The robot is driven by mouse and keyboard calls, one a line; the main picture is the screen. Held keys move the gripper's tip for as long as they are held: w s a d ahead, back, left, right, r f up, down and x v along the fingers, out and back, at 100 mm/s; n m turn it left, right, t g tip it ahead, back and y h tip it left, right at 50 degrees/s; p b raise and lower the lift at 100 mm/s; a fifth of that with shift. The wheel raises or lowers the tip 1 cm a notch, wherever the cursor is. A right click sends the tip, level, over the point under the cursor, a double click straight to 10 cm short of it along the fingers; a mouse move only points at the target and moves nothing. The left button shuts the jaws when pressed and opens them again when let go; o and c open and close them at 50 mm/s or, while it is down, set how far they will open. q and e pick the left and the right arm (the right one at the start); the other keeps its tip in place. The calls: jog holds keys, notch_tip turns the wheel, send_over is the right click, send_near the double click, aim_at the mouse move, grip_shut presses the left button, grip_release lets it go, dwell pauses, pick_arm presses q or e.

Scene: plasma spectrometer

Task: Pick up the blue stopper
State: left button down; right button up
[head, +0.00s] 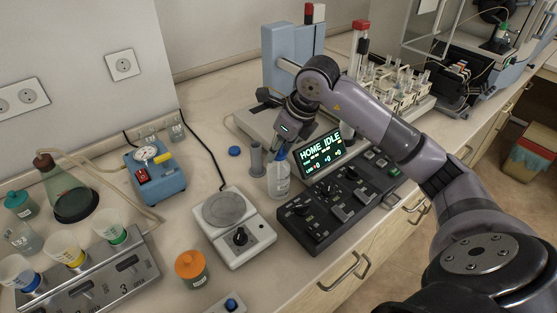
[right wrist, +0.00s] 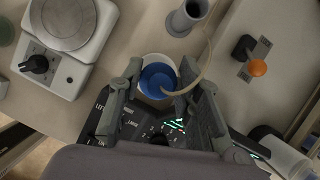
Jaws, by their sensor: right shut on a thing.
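A small round blue stopper-like piece (head: 234,151) lies on the bench, left of the grey cylinder and apart from my gripper. My right gripper (head: 282,138) points down over a clear bottle (head: 279,184) with a blue top. In the right wrist view my right gripper (right wrist: 163,82) has one finger on each side of that blue top (right wrist: 158,80), shut on it. A pale curved tube (right wrist: 205,65) runs from the top to the right. The bottle appears upright; I cannot tell whether its base touches the bench. My left gripper is not in view.
The hotplate (head: 233,235) is left of the bottle and the black control panel (head: 340,205) is right of it. A grey cylinder (head: 256,160) stands close behind. An orange-capped jar (head: 191,268) is at the front. Bench around the small blue piece is clear.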

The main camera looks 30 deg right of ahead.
jog(key=c, duration=0.5)
jog(key=shift+o, duration=0.2)
jog(key=shift+r, duration=0.1)
notch_tip(320, 180, up, 20)
dwell(0.5)
